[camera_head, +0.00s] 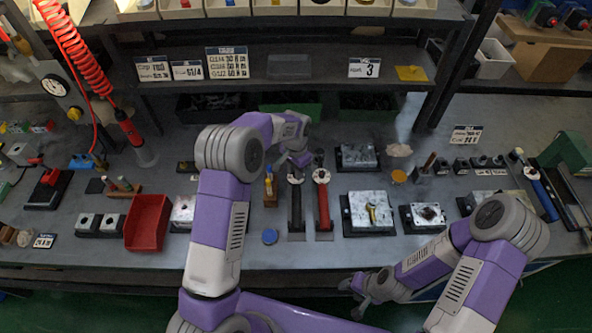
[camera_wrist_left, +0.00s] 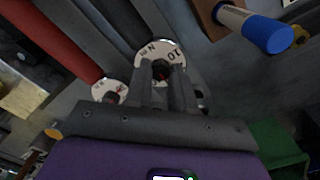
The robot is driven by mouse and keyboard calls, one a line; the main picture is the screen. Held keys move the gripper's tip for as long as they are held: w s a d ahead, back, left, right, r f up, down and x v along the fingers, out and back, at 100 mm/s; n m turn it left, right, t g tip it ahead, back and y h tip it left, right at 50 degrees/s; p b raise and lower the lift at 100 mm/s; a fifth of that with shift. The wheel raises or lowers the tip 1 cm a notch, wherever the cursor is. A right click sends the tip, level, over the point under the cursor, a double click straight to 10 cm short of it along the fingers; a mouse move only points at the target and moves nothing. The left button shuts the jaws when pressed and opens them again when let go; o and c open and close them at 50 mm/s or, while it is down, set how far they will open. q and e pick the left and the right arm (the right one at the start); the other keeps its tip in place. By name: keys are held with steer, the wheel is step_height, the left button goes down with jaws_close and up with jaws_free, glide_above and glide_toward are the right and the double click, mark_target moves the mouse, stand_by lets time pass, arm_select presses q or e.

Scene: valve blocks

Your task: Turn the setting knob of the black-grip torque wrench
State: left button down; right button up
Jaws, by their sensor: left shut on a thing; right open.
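The black-grip torque wrench (camera_head: 296,207) lies on the bench in the head view, handle toward me, beside the red-grip wrench (camera_head: 323,205). In the left wrist view, the black wrench's white dial (camera_wrist_left: 148,53) shows "10" and "N m". My left gripper (camera_head: 297,163) is over the dial end of the black wrench. In the left wrist view its fingers (camera_wrist_left: 163,82) are shut on the setting knob at the dial's centre, and they mostly hide the knob. The red-grip wrench's dial (camera_wrist_left: 108,91) is just beside them. My right gripper (camera_head: 352,296) is open and empty, in front of the bench.
A blue-handled tool (camera_wrist_left: 262,31) stands close by in the left wrist view. A red bin (camera_head: 148,222) is at left, a metal valve block (camera_head: 371,213) right of the wrenches. The front bench strip is mostly clear.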

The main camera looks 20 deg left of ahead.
stand_by(0.5)
arm_select(q)
steer(key=c, duration=0.9)
jaws_free()
steer(key=shift+c, duration=0.2)
step_height(320, 180, up, 8)
steer(key=shift+f+p, duration=0.2)
steer(key=shift+p, duration=0.25)
